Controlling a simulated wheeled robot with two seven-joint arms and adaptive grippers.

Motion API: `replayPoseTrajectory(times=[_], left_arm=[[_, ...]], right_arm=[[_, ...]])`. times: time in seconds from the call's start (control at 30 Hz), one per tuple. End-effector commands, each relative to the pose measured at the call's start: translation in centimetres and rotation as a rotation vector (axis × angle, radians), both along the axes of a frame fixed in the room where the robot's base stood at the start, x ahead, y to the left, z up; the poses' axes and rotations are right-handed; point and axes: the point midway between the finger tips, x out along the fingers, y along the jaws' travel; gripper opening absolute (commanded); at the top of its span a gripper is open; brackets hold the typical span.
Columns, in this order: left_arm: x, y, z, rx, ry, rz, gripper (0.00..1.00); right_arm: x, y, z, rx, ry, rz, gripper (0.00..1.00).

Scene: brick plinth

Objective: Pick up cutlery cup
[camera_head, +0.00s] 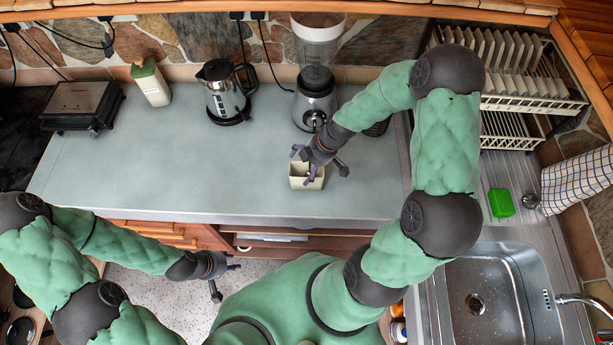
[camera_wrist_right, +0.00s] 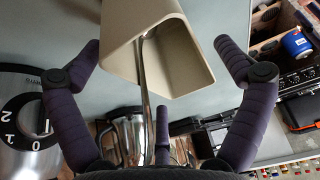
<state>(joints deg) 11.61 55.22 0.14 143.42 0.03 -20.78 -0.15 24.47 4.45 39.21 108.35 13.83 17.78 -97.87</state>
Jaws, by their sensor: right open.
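The cutlery cup (camera_head: 300,182) is a small cream square-sided container on the grey-blue counter, near its front edge right of the middle. My right gripper (camera_head: 322,168) is over and beside it in the head view. In the right wrist view the cup (camera_wrist_right: 185,62) shows its open mouth, with a metal utensil (camera_wrist_right: 148,85) sticking out. My right gripper's purple fingers (camera_wrist_right: 160,65) are spread apart on either side of the cup, with gaps visible. My left gripper (camera_head: 224,280) hangs low at the left, in front of the counter, away from the cup; its jaw state is unclear.
A blender (camera_head: 315,95) and a kettle (camera_head: 223,95) stand behind the cup. A green-capped bottle (camera_head: 151,83) and a dark grill (camera_head: 83,105) are further left. A dish rack (camera_head: 510,75), green sponge (camera_head: 501,203) and sink (camera_head: 500,290) are at the right.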

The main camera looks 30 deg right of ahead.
Motion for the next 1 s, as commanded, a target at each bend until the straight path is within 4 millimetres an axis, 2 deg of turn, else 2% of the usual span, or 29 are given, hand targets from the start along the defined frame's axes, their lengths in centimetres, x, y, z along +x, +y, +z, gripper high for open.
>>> replayPoseTrajectory(times=[1.0], left_arm=[[-0.02,0.00,-0.77,0.000,0.000,0.000,0.34]], right_arm=[[0.07,0.08,-0.60,0.000,0.000,-0.001,1.00]])
